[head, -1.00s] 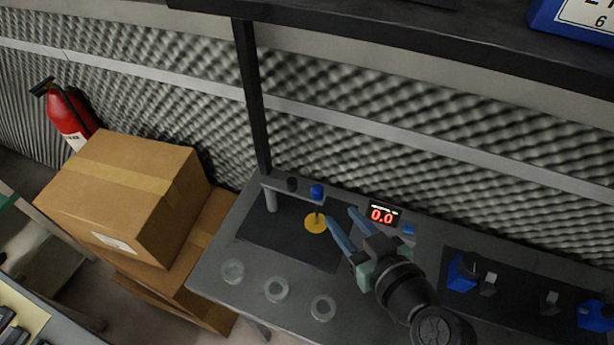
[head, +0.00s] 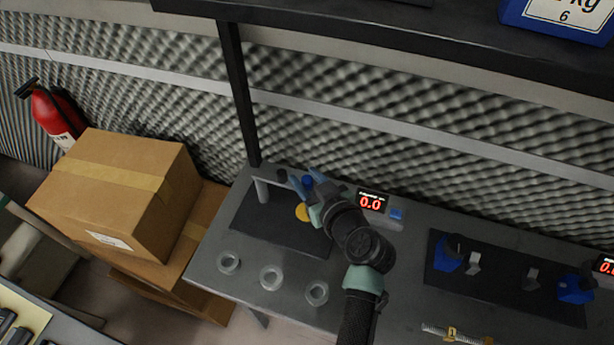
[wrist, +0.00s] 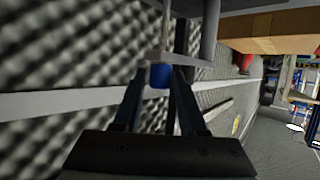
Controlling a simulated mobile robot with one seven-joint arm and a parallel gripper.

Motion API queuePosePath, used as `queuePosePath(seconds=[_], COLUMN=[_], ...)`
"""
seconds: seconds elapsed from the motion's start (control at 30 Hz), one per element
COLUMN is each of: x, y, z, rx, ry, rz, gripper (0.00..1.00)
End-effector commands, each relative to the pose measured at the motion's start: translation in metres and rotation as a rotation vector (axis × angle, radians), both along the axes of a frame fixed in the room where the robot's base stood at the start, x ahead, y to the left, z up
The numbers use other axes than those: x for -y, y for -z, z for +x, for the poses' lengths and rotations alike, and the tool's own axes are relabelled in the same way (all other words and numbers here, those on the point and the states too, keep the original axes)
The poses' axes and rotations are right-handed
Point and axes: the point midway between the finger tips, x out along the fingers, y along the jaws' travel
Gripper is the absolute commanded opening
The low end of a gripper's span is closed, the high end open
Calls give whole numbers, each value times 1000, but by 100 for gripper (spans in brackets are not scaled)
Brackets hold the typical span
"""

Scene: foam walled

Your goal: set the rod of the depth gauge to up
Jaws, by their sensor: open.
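The depth gauge has a grey post (head: 262,191) on a dark mat, a blue knob (head: 307,182) on its rod and a yellow disc (head: 302,212) below. The digital display (head: 371,201) beside it reads 0.0. My gripper (head: 304,177) is at the gauge, open, with one finger on each side of the knob. In the wrist view, the knob (wrist: 160,75) shows between the tips of my gripper (wrist: 158,76), and I cannot tell if they touch it. The rod's lower part is mostly hidden by my gripper in the head view.
A blue button (head: 397,214) is by the display. Blue fixtures (head: 447,254) stand on another mat to the right. A dark shelf (head: 350,32) hangs above; cardboard boxes (head: 125,190) stand left.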

Motion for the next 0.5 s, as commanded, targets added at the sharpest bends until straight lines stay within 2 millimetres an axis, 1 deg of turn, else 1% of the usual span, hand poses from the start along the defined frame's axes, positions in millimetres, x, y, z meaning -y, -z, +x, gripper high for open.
queuePosePath(seconds=[0.1,0.17,0.2,0.33,0.5], x=[0,0,0,0,0], y=[0,0,0,0,0], z=[0,0,0,0,0], rx=[0,0,0,0,0], ry=[0,0,0,0,0], rz=[0,0,0,0,0], gripper=[42,31,24,0,0])
